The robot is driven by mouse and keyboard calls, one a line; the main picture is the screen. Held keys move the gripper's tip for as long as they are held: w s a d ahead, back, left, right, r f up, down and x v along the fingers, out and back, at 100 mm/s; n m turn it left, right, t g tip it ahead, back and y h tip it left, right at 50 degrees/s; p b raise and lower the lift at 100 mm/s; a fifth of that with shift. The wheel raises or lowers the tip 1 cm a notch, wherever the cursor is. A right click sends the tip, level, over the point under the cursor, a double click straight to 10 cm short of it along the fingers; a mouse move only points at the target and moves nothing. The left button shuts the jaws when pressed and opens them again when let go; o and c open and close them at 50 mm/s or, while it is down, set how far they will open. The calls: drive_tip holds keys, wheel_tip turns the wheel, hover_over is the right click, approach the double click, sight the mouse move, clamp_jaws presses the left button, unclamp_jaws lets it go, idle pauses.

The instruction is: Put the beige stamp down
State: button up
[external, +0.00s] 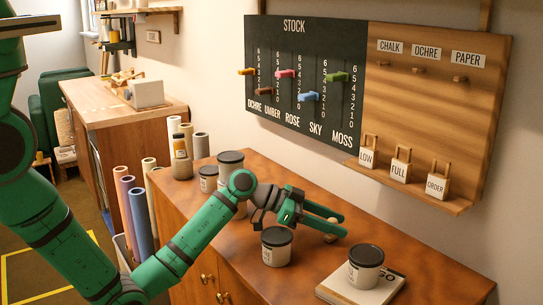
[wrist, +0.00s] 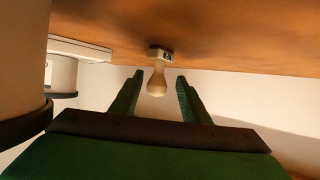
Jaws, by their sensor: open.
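The beige stamp (wrist: 157,84) has a rounded knob handle and a small block base. In the wrist view its base meets the brown table top (wrist: 220,50), and its knob points toward my gripper. My gripper (wrist: 160,78) is open, with one green finger on each side of the stamp and a visible gap to each. In the external view my gripper (external: 341,224) is low over the cabinet top, and a small beige part of the stamp (external: 331,238) shows by the fingers. The rest of it is hidden there.
A dark-lidded jar (external: 277,247) stands just in front of my gripper. Another jar (external: 366,267) stands on a book (external: 335,287) at the right. More jars (external: 230,165) stand behind my arm. The stock board (external: 303,85) hangs on the wall, with several tagged blocks (external: 400,170) on its ledge.

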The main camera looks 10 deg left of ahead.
drive_tip(key=v, duration=1.2)
drive_tip(key=shift+r, duration=0.3)
drive_tip(key=a+f+n+t, duration=0.1)
drive_tip(key=a+f, duration=0.1)
drive_tip(key=a, duration=0.1)
drive_tip(key=s+a+f+n+t, duration=0.1)
drive_tip(key=a+f+n+t, duration=0.1)
drive_tip(key=a, duration=0.1)
drive_tip(key=a+f+n+t, duration=0.1)
drive_tip(key=a, duration=0.2)
drive_tip(key=shift+s+a+f+n+t, duration=0.25)
drive_tip(key=shift+s+f+n+t, duration=0.05)
drive_tip(key=shift+s+f+n, duration=0.1)
drive_tip(key=s+a+f+n+t+y, duration=0.2)
drive_tip(key=s+a+n+t+y, duration=0.25)
drive_tip(key=a, duration=0.55)
drive_tip(key=s+a+f+n+t+y, duration=0.35)
drive_tip(key=s+a+n, duration=0.2)
drive_tip(key=a, duration=0.45)
drive_tip(key=s+a+r+n+y, duration=0.1)
drive_tip(key=s+a+y, duration=0.1)
drive_tip(key=s+a, duration=0.3)
drive_tip(key=s+a+r+n+t+y, duration=0.1)
drive_tip(key=s+a+r+y, duration=0.1)
drive_tip(key=s+a, duration=0.4)
drive_tip(key=shift+s+a+r+y, duration=0.35)
drive_tip(key=shift+s+y, duration=0.35)
drive_tip(key=shift+s, duration=0.25)
